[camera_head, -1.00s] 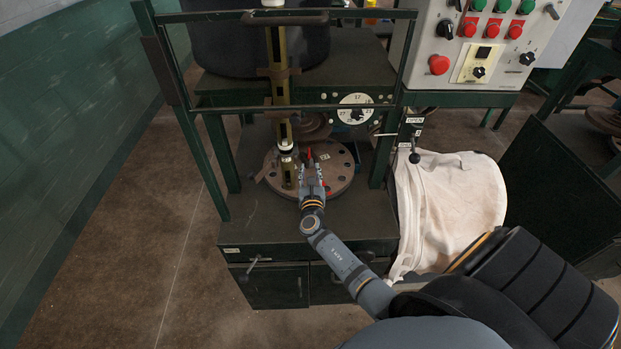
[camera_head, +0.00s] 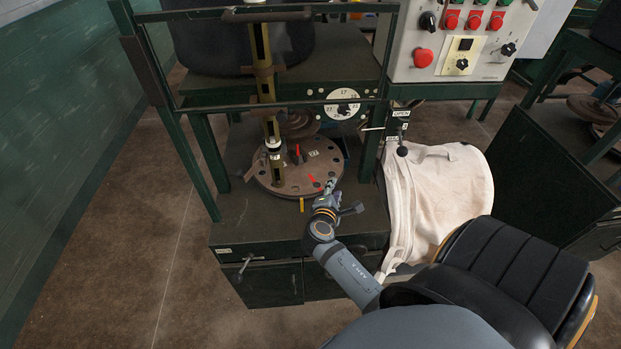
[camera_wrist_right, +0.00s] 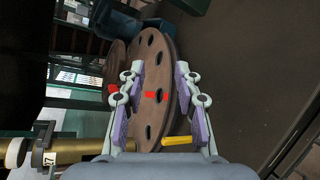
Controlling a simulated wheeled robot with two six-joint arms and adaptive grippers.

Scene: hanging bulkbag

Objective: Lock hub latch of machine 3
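The machine has a round brown disc (camera_head: 268,182) with holes and a brass-coloured upright post (camera_head: 271,130) rising beside its hub. A red lever-like part (camera_head: 297,154) stands near the hub, and another red part (camera_head: 314,179) lies near the disc's front right. I cannot tell which is the hub latch. My right gripper (camera_head: 329,186) is over the disc's front right edge. In the right wrist view its fingers (camera_wrist_right: 160,72) are apart with nothing held, and the disc (camera_wrist_right: 150,50) with small red parts (camera_wrist_right: 151,95) shows beyond them. My left gripper is not in view.
A dark green frame with a crossbar (camera_head: 290,104) stands around the post. A number dial (camera_head: 342,104) and a control panel (camera_head: 455,45) are behind. A white bag (camera_head: 440,190) hangs at right below a black-knobbed lever (camera_head: 402,150). A yellow piece (camera_head: 301,204) sits at the disc's front edge.

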